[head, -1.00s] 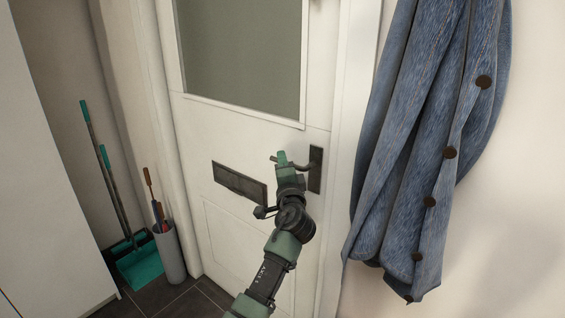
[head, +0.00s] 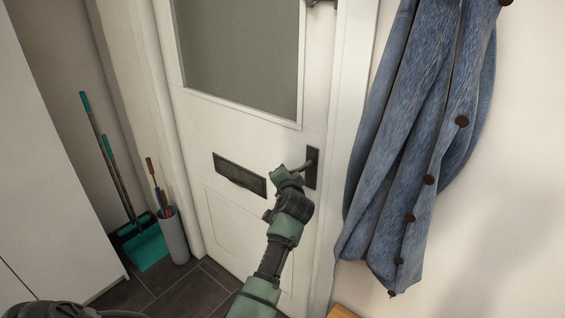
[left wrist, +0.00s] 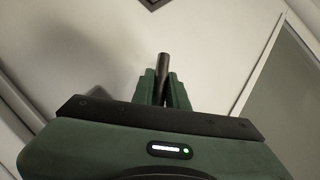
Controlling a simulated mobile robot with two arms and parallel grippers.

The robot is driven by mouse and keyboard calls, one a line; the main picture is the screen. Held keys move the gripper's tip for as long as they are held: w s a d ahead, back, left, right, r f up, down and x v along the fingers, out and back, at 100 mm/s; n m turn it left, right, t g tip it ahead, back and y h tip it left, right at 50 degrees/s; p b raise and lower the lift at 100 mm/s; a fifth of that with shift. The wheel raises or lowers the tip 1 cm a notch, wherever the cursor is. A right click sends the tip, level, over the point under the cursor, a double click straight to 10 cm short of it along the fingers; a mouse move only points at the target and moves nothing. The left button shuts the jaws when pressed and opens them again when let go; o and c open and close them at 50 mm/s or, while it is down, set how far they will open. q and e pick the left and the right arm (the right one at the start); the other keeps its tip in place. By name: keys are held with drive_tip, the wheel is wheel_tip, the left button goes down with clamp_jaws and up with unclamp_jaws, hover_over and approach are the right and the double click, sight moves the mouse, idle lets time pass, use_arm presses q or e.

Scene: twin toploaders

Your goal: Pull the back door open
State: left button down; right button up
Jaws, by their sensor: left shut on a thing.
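The white back door (head: 235,225) stands closed in its frame in the head view, with a large glass pane (head: 240,60) in its upper half. Its dark door handle (head: 303,167) sticks out to the left from a dark upright plate near the door's right edge. My left gripper (head: 282,172) is at the handle, and its hand hides the handle's end. In the left wrist view, its two green fingers are shut on the dark bar of the handle (left wrist: 163,62). My right gripper is not in view.
A denim jacket (head: 415,140) hangs on the wall right of the door. A dark letter plate (head: 239,175) is left of the handle. A teal broom and dustpan (head: 147,248) and a grey bin (head: 173,240) stand left of the door. Some dark tiled floor (head: 185,290) is bare.

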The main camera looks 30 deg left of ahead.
sight(301, 165)
use_arm(q)
drive_tip(key=shift+d+f+p, duration=0.15)
drive_tip(key=shift+f+p, duration=0.1)
drive_tip(key=shift+p, duration=0.1)
drive_tip(key=shift+h, duration=0.3)
drive_tip(key=shift+f, duration=0.1)
drive_tip(key=shift+w+d+f+b, duration=0.1)
drive_tip(key=shift+w+b, duration=0.25)
drive_tip(key=shift+b, duration=0.15)
drive_tip(key=w+b, duration=0.1)
drive_tip(key=w, duration=0.1)
drive_tip(key=w+b, duration=0.2)
drive_tip(key=w+d+b, duration=0.1)
drive_tip(key=w, duration=0.1)
drive_tip(key=shift+w+r+b, duration=0.2)
drive_tip(key=shift+w+b, duration=0.1)
drive_tip(key=shift+w, duration=0.1)
drive_tip(key=c, duration=1.4)
unclamp_jaws()
drive_tip(key=shift+r, duration=0.1)
